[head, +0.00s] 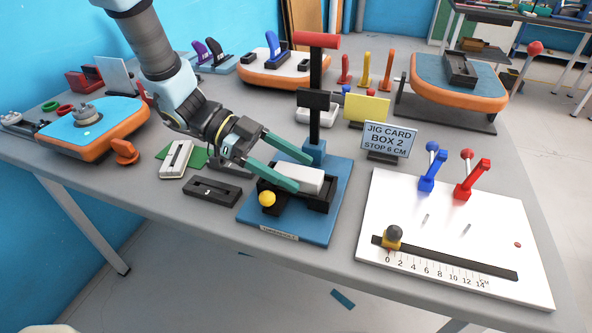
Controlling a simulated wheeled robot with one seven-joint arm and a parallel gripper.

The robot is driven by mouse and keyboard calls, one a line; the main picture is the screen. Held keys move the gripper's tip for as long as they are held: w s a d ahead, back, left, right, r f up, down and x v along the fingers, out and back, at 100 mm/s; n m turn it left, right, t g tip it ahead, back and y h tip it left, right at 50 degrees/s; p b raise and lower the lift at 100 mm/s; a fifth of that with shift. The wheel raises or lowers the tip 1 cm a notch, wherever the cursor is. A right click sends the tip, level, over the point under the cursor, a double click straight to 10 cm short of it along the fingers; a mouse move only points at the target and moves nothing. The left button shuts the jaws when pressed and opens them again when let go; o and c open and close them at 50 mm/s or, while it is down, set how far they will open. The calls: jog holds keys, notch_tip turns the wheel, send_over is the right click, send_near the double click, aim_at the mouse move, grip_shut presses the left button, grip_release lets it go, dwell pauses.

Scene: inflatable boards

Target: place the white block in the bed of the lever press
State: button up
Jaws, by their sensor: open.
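The white block (309,178) is in the black bed (318,200) of the lever press, toward its back. It looks roughly level, but the fingers and bed walls hide its lower part. The press has a blue base (334,222), a black column and a red handle (317,40) raised at the top. My gripper (303,173) comes in from the left with two green fingers spread apart, one on each side of the block. I cannot tell whether either finger touches it.
A yellow ball (267,199) sits at the bed's front left. A black tray (212,191) and a white-topped device (175,159) lie left of the press. A jig card (388,140) and a white scale board (455,235) with levers stand to the right.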

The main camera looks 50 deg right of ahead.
jog(key=b+v, duration=0.1)
jog(key=v, duration=1)
jog(key=shift+b, duration=0.35)
